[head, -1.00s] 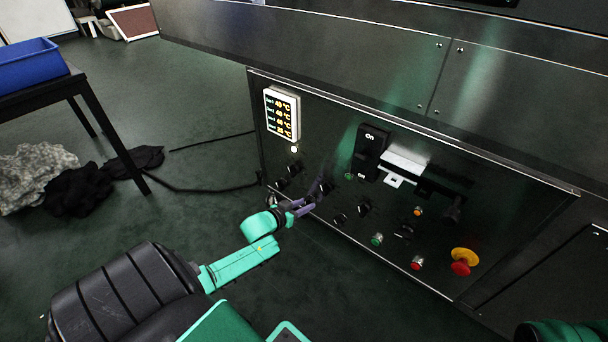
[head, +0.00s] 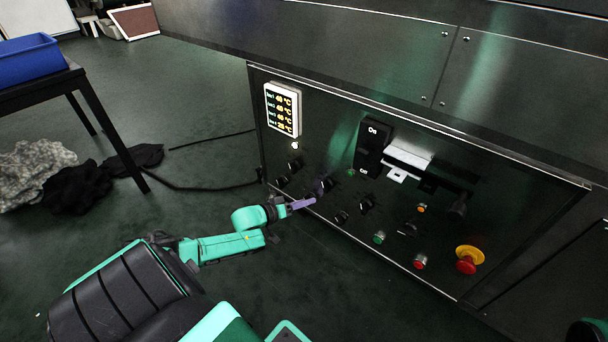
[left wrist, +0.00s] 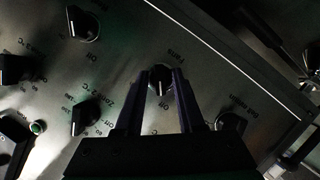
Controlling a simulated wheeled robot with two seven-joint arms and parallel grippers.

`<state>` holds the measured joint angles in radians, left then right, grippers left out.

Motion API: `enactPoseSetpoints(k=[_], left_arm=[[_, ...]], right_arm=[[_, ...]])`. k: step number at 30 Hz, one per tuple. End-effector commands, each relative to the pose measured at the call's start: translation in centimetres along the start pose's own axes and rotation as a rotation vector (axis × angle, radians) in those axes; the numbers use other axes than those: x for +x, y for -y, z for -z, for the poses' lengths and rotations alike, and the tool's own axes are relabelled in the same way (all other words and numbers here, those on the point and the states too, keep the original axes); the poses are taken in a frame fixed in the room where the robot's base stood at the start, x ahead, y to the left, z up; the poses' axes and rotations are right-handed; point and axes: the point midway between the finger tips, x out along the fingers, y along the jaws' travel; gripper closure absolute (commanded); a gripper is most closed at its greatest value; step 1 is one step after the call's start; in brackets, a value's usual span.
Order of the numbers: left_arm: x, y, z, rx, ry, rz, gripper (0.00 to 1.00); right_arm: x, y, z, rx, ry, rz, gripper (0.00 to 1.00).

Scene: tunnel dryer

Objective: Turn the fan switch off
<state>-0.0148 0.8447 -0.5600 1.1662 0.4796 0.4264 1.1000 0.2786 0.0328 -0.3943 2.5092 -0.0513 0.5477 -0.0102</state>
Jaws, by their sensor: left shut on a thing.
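The fan switch is a small dark round knob (left wrist: 160,80) on the dark control panel, with an upside-down "Fans" label above it and "Off" below it in the left wrist view. My left gripper (left wrist: 162,78) has one finger on each side of this knob and is shut on it. In the head view my left gripper (head: 312,200) reaches the lower left of the panel (head: 330,232), and its purple fingertips meet a dark knob there. The fingers partly hide the knob, and I cannot clearly tell where its pointer stands. My right gripper is not in view.
Other knobs surround it, including a zone knob (left wrist: 86,115) and a belt knob (left wrist: 230,124). The panel also carries a temperature display (head: 283,110), a black On/Off switch (head: 372,148) and a red emergency button (head: 467,262). A table with a blue bin (head: 28,60) stands left.

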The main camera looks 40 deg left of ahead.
Motion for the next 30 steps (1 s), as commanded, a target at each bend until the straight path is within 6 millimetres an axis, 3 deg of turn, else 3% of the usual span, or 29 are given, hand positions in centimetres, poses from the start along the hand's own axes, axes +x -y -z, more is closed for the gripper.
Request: enactPoseSetpoints(k=[16,17,18,30], left_arm=[[0.14,-0.16,0.31,-0.025,-0.006,-0.013,1.00],[0.15,-0.16,0.31,-0.025,-0.006,-0.013,0.59],[0.14,-0.16,0.31,-0.024,-0.006,-0.013,0.54],[-0.31,-0.12,0.19,-0.024,-0.002,-0.011,0.54]], right_arm=[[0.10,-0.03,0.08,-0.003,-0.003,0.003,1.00],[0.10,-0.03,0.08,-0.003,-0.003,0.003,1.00],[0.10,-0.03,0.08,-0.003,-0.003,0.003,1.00],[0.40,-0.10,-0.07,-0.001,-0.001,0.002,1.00]])
